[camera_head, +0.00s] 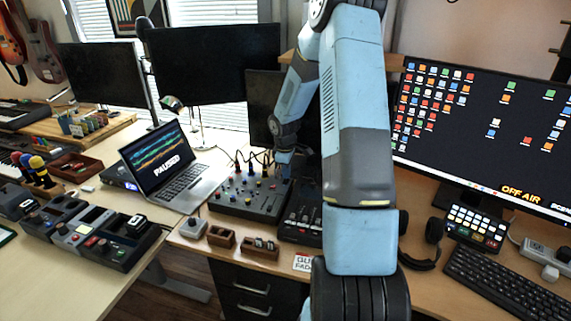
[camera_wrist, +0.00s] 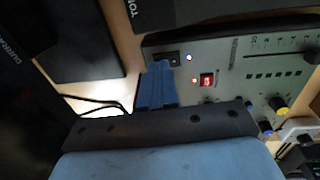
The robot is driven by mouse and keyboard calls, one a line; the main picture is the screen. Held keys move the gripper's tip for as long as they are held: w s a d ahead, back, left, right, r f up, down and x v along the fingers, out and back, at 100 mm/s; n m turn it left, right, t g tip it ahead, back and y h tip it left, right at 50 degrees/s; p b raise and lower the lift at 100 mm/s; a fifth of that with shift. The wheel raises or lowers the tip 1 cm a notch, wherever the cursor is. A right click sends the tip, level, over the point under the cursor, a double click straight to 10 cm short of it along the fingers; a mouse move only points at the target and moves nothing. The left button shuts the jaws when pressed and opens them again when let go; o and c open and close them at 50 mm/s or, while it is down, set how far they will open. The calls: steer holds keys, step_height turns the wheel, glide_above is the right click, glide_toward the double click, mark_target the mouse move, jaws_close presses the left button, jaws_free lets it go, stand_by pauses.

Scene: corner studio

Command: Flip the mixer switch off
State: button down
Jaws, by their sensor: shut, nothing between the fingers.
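The mixer (camera_head: 250,197) is a dark panel with knobs and cables on the desk, right of the laptop. In the wrist view the mixer (camera_wrist: 240,62) shows as a grey panel with sliders and yellow and blue knobs. A small dark switch (camera_wrist: 172,57) sits at its upper left corner beside a lit bluish-white lamp. A lit red switch or display (camera_wrist: 207,80) is lower, with a small red lamp beside it. I cannot read either one's position. My gripper (camera_wrist: 157,70) is shut and empty, its blue fingertips by the panel's left edge, close to the dark switch. In the head view my gripper (camera_head: 283,168) is over the mixer's back right; contact cannot be told.
A laptop (camera_head: 172,170) reading "PAUSED" stands left of the mixer. A fader unit (camera_head: 302,215) is close on its right, partly behind my arm. Black cables rise behind the mixer. Monitors (camera_head: 215,62) stand behind. Small wooden trays (camera_head: 260,248) sit in front.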

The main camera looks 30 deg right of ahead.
steer(key=shift+f, duration=0.55)
